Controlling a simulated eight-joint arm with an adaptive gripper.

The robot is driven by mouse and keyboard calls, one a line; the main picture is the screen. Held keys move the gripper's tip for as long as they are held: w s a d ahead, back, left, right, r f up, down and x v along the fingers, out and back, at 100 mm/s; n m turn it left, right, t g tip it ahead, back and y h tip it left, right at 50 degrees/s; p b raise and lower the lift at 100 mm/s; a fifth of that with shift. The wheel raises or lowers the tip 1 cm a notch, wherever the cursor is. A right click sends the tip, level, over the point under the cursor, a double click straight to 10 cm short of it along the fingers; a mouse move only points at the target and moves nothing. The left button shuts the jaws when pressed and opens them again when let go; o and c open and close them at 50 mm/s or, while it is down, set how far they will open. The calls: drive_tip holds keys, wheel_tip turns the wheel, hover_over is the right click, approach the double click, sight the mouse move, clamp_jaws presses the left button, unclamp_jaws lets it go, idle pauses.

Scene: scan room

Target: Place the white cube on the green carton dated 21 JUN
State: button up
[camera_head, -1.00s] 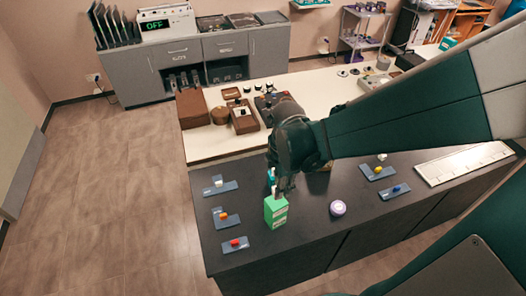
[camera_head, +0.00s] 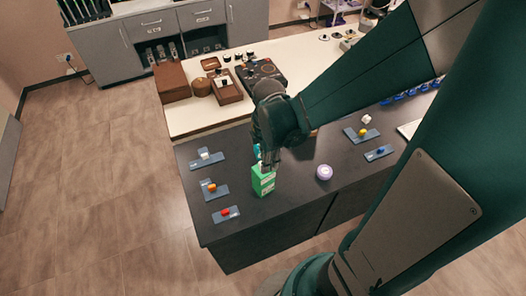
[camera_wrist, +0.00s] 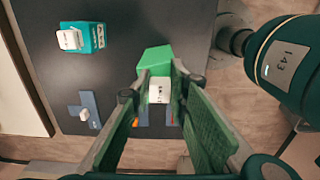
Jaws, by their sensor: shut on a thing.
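My gripper (camera_head: 268,164) points down over the green carton (camera_head: 263,183), which stands upright near the front edge of the dark counter. In the wrist view its fingers (camera_wrist: 160,92) are shut on the white cube (camera_wrist: 159,91), which shows small dark print. The green carton (camera_wrist: 154,58) shows just beyond the cube. I cannot tell whether the cube touches it. A teal carton (camera_wrist: 98,37) with a white printed patch stands apart at upper left; in the head view it is partly hidden behind my gripper. I cannot read a date on either carton.
Slate plates with small coloured pieces lie at left, with an orange piece (camera_head: 212,187) and a red piece (camera_head: 225,212). A yellow piece (camera_head: 363,132) and a blue piece (camera_head: 380,151) are at right. A round lilac item (camera_head: 324,172) sits right of the green carton, with bare counter between.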

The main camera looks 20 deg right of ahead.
drive_tip(key=shift+f, duration=0.25)
drive_tip(key=o, duration=0.7)
drive_tip(key=shift+r, duration=0.1)
drive_tip(key=shift+o, duration=0.2)
drive_tip(key=shift+r, duration=0.2)
wheel_tip(320, 180, up, 12)
drive_tip(key=p, duration=0.1)
drive_tip(key=shift+p, duration=0.35)
idle(0.7)
drive_tip(key=s+a+r+m+t, duration=0.1)
drive_tip(key=s+r+m+t, duration=0.3)
drive_tip(key=m, duration=1.4)
wheel_tip(320, 180, up, 7)
drive_tip(key=t, duration=0.3)
drive_tip(key=shift+a, duration=0.2)
